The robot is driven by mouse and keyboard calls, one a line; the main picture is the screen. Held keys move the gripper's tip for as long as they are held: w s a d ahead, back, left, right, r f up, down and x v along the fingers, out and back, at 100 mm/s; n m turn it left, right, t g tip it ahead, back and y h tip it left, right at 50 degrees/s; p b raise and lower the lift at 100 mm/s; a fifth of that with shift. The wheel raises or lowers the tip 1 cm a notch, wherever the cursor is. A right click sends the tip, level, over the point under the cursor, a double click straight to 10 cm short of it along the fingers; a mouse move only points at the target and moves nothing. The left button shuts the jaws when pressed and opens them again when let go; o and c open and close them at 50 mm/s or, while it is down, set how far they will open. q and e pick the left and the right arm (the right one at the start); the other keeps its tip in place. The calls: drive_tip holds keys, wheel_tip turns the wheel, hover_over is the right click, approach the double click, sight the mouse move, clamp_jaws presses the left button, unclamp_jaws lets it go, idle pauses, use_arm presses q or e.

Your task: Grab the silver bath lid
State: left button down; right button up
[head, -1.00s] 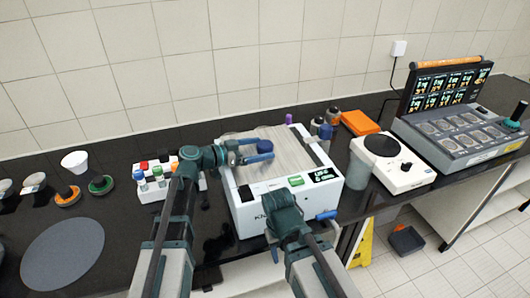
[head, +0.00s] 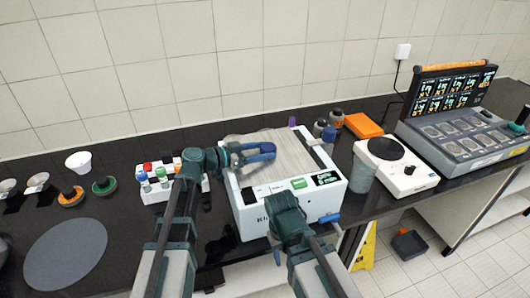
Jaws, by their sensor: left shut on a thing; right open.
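The silver bath lid (head: 291,161) lies on top of the white bath box (head: 255,213) in the middle of the head view. The lid looks flat and seated on the box. My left gripper (head: 264,153) reaches over the lid from the left and is shut on what looks like its dark blue knob; the fingers hide most of the knob. My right gripper (head: 304,238) is in front of the box, low in the picture. Its blue-tipped fingers are spread wide and hold nothing.
A rack of colored-cap vials (head: 157,186) stands left of the box. A white hotplate (head: 397,168) and a grey beaker (head: 362,172) stand right. An orange box (head: 363,125) and several bottles are behind. A grey disc (head: 66,255) lies at the left.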

sight(262, 148)
use_arm(q)
drive_tip(key=shift+r, duration=0.15)
wheel_tip(262, 148, up, 10)
drive_tip(key=p, duration=1)
